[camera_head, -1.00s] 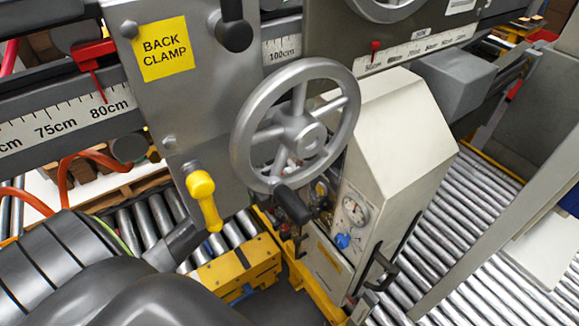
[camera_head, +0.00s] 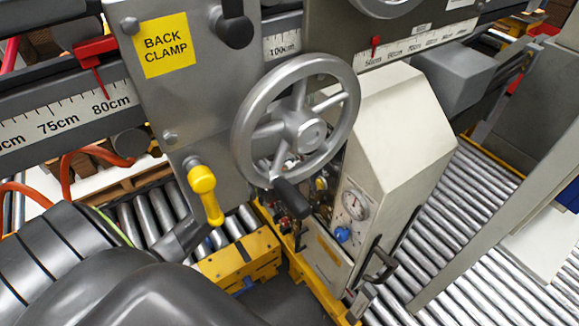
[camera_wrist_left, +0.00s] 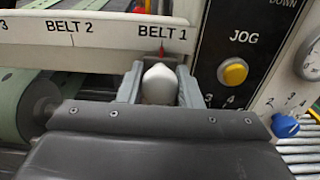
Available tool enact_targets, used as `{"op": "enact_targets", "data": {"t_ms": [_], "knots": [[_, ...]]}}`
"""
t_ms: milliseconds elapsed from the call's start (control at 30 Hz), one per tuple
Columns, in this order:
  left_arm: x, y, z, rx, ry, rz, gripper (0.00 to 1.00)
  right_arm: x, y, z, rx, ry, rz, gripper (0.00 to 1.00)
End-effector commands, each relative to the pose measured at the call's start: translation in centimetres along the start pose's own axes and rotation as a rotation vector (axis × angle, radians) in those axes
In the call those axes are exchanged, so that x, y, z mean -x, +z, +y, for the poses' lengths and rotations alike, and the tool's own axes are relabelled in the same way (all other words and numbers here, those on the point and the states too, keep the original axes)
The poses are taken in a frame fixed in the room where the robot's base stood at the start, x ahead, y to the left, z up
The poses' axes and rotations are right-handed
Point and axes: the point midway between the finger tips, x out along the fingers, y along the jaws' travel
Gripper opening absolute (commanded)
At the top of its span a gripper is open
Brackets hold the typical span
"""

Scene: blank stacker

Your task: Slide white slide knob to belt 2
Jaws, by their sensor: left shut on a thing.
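The white slide knob (camera_wrist_left: 160,84) shows in the left wrist view, between the two fingers of my left gripper (camera_wrist_left: 160,88). The gripper is shut on the knob. A small red pointer (camera_wrist_left: 161,48) stands just above the knob, at the BELT 1 mark on the white scale (camera_wrist_left: 110,32). The BELT 2 mark (camera_wrist_left: 70,28) is to the left on the same scale. In the head view my left arm comes in at the lower left, and its fingers and the knob are hidden. My right gripper is in neither view.
In the left wrist view a panel with a yellow JOG button (camera_wrist_left: 233,71) and a blue knob (camera_wrist_left: 285,125) is close on the right. A green belt roll (camera_wrist_left: 38,104) is at left. A grey handwheel (camera_head: 296,121) and yellow-handled lever (camera_head: 206,192) are near my arm.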

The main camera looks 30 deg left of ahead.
Motion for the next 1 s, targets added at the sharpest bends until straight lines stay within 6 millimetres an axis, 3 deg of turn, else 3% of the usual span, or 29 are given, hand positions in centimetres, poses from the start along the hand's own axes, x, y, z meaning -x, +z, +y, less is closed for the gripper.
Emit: {"op": "enact_targets", "data": {"t_ms": [167,700,1000], "knots": [[0.0,-0.5,1.2,-0.006,0.0,0.002,0.0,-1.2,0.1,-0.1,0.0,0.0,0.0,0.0],[0.0,-0.6,9.1,-0.003,0.002,0.002,0.0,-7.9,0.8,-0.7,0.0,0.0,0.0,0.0],[0.0,-0.1,10.1,0.001,0.001,0.001,0.0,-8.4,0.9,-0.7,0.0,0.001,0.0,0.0]]}}
